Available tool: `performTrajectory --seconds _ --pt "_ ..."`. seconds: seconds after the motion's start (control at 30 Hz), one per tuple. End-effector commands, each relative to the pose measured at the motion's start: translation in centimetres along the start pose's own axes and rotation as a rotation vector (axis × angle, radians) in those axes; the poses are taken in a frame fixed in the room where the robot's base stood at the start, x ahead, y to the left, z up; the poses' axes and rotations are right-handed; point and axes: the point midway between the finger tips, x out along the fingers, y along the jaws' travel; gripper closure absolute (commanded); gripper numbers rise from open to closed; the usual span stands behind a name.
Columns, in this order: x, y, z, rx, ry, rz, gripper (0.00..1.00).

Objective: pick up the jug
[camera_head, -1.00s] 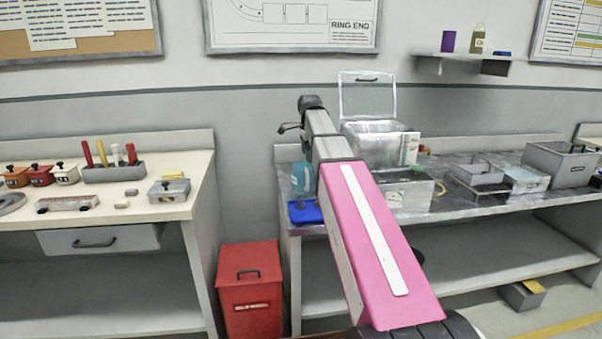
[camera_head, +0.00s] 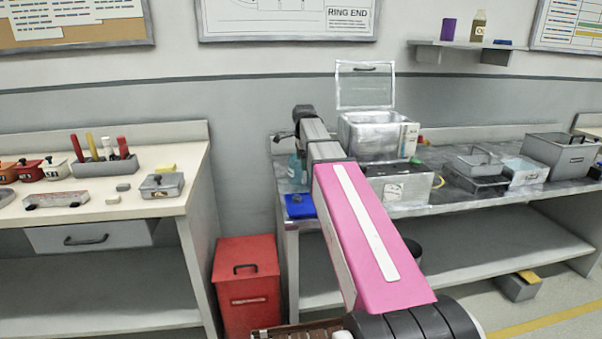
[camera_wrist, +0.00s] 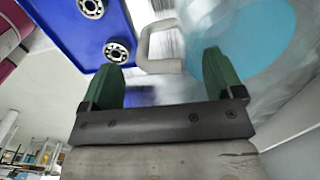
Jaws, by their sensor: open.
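The jug (camera_head: 296,172) is clear with teal contents and stands at the left end of the grey bench, partly covered by my arm in the head view. In the wrist view the jug (camera_wrist: 245,48) fills the upper right, and its pale loop handle (camera_wrist: 147,42) points toward the left. My gripper (camera_wrist: 162,62) is open, with its two green-padded fingers apart and the handle in view just beyond and between their tips. I cannot tell whether the handle is between the pads in depth. The gripper itself is hidden in the head view.
A blue tray (camera_head: 299,207) lies by the jug at the bench's front edge; the wrist view shows bearings in this tray (camera_wrist: 62,12). A metal box with raised lid (camera_head: 372,135) stands right of the jug. A red bin (camera_head: 247,285) stands on the floor.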

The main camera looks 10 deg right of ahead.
Motion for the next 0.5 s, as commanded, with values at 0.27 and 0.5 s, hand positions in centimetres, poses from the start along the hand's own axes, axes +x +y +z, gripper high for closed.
performTrajectory --seconds 0.27,0.5 --pt "3.4 0.0 0.1 0.000 0.000 0.000 0.13" --pt "3.6 -0.1 0.1 0.000 0.000 0.000 0.13"
